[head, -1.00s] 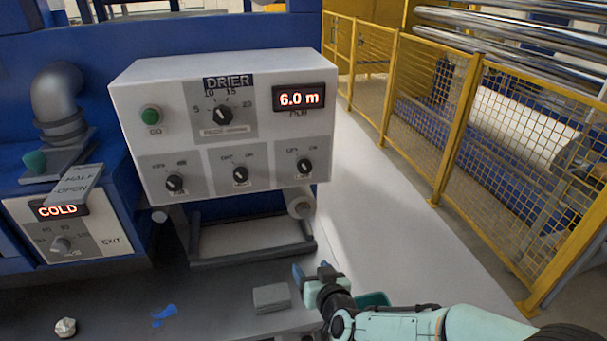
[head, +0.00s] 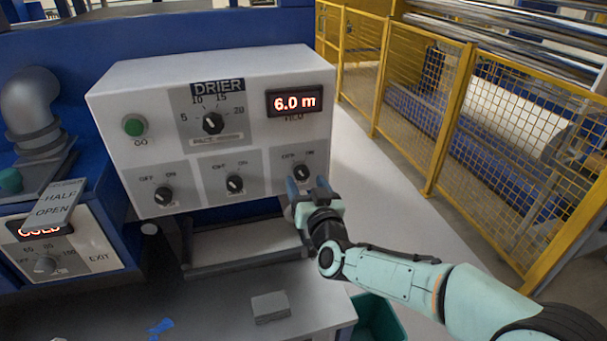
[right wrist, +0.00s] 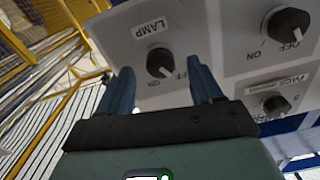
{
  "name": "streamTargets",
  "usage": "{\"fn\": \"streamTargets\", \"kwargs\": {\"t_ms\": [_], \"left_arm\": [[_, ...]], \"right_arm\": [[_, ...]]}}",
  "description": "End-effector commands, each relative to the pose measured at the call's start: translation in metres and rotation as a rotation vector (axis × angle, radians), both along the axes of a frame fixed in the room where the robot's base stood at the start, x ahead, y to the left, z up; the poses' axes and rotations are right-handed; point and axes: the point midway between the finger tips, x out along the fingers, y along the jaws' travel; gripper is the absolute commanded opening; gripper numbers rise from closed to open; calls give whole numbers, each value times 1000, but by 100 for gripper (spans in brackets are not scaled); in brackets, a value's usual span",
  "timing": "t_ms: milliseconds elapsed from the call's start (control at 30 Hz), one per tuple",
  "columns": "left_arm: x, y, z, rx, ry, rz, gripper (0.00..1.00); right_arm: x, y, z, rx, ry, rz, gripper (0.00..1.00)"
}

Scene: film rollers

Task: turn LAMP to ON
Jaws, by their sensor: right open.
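The LAMP knob (head: 302,173) is a round black dial at the lower right of the white DRIER panel (head: 125,88). In the right wrist view the LAMP knob (right wrist: 160,62) appears upside down under its label, its white mark pointing toward the OFF side. My right gripper (head: 306,186) is open with blue fingers, just in front of and slightly below the knob. In the right wrist view the gripper (right wrist: 160,80) has a finger on each side of the knob; contact cannot be told. My left gripper is not in view.
Two similar OFF/ON knobs (head: 235,184) (head: 163,196) sit left of LAMP. Above are a speed dial (head: 212,122), a green GO button (head: 134,126) and a 6.0 m display (head: 294,102). A yellow fence (head: 440,140) stands right. A grey block (head: 270,306) lies below.

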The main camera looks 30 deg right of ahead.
Motion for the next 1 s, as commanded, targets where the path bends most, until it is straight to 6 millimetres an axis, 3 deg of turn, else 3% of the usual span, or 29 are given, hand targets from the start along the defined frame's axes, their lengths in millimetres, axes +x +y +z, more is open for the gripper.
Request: {"fn": "streamTargets", "kwargs": {"t_ms": [200,567,733,767,1000], "left_arm": [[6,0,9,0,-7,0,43],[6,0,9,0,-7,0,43],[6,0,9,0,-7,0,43],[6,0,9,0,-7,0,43],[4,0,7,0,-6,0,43]], "right_arm": [[25,-6,1,-1,0,-1,65],[29,-7,-1,0,1,-1,65],[29,-7,-1,0,1,0,13],[29,-7,-1,0,1,0,9],[29,-7,-1,13,-3,0,9]]}}
